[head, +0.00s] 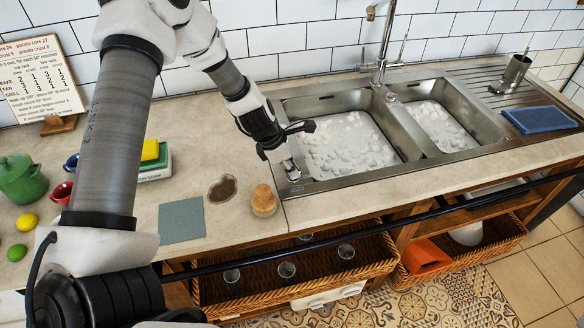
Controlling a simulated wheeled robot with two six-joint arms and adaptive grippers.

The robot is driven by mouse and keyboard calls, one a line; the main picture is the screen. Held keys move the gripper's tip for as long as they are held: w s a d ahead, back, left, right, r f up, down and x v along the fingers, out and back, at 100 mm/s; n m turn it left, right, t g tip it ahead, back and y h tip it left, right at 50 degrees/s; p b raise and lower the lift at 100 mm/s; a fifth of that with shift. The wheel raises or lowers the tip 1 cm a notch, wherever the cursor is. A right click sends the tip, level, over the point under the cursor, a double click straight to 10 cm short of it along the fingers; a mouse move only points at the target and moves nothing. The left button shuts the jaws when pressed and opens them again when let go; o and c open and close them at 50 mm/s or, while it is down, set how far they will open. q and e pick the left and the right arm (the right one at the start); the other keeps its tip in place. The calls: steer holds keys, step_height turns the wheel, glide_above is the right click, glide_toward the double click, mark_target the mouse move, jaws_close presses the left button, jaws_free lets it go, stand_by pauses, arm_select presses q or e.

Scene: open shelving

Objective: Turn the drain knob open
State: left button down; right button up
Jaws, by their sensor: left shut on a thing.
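My left gripper (287,165) reaches down from the left to the front left corner of the steel double sink (330,184). Its fingers are shut on the drain knob (293,175) at the sink's rim. The fingers cover much of the knob, so I cannot tell its turn angle. Both basins hold water with white foam: the left basin (350,145) and the right basin (440,118). My right gripper is not in view.
The tap (381,55) stands behind. A dark rail (400,222) runs along the front, above wicker baskets (380,262).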

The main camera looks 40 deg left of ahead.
arm_select(q)
steer(key=m, duration=0.2)
steer(key=m+g+h+p, duration=0.1)
steer(key=m, duration=0.1)
steer(key=shift+m+g, duration=0.3)
steer(key=shift+m, duration=0.1)
steer(key=m+g+p, duration=0.1)
steer(key=m, duration=0.2)
steer(key=shift+w+m, duration=0.15)
steer(key=shift+m, duration=0.15)
steer(key=m+g, duration=0.2)
steer(key=m, duration=0.2)
steer(key=shift+f+m, duration=0.1)
steer(key=shift+m, duration=0.2)
steer(key=shift+w+m+g+y+b, duration=0.15)
steer(key=shift+m+g, duration=0.25)
steer(key=shift+m, duration=0.6)
steer(key=shift+s+m+g+y+b, duration=0.15)
steer(key=shift+m+g, duration=0.25)
steer(key=shift+m, duration=0.6)
steer(key=shift+w, duration=0.1)
steer(key=c, duration=1.2)
jaws_free()
steer(key=shift+w, duration=0.1)
